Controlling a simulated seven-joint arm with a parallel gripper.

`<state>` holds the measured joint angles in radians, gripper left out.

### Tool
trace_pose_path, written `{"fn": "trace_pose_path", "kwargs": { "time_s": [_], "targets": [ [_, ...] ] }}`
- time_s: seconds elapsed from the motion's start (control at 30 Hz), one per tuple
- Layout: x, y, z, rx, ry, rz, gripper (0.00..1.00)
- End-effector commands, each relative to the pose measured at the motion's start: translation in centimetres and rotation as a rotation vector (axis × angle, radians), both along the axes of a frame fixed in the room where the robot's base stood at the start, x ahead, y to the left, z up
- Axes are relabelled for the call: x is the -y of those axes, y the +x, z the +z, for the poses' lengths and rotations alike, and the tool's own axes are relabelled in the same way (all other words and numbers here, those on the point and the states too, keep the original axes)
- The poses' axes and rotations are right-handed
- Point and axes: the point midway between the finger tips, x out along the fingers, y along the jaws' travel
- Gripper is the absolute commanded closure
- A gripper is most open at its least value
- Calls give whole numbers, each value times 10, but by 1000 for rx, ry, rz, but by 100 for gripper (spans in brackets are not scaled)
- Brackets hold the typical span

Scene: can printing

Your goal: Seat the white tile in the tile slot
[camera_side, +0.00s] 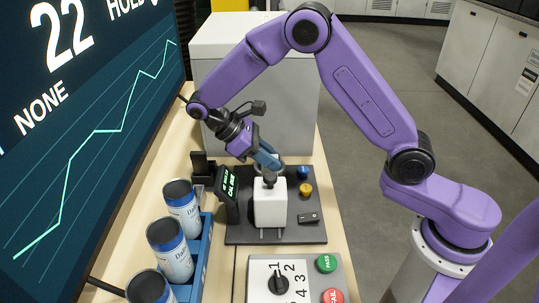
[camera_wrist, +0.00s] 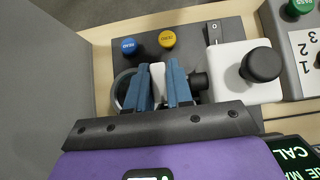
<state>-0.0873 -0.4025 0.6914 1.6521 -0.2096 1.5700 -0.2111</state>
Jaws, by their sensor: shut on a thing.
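My gripper (camera_side: 268,160) reaches down at the back of a dark grey plate, behind a white block. In the wrist view its two blue fingers (camera_wrist: 159,88) are shut on the white tile (camera_wrist: 157,75), which shows as a narrow strip between them. A round metal-rimmed part (camera_wrist: 119,88) shows beside and partly under the left finger. The tile slot cannot be made out; the fingers cover much of that area. I cannot tell whether the tile touches anything below.
The white block (camera_side: 270,205) with a black knob stands close in front of my gripper. A blue button (camera_side: 303,172) and a yellow button (camera_side: 305,190) are to the right. A small display (camera_side: 232,183) and a blue rack (camera_side: 203,250) with printed cans are left.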

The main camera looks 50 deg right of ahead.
Motion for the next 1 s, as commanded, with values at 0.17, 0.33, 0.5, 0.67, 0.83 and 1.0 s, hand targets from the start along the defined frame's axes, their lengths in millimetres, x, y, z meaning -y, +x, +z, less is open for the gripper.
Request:
{"fn": "trace_pose_path", "kwargs": {
  "time_s": [0.17, 0.33, 0.5, 0.67, 0.83, 1.0],
  "targets": [
    [0, 0, -1, 0, 0, 0, 50],
    [0, 0, -1, 0, 0, 0, 50],
    [-2, 2, 1, 1, 1, 0, 50],
    [-11, 10, 12, 3, 3, 1, 50],
    [-25, 24, 31, 4, 2, 1, 50],
    [-37, 37, 49, 4, 2, 1, 50]
  ]
}}
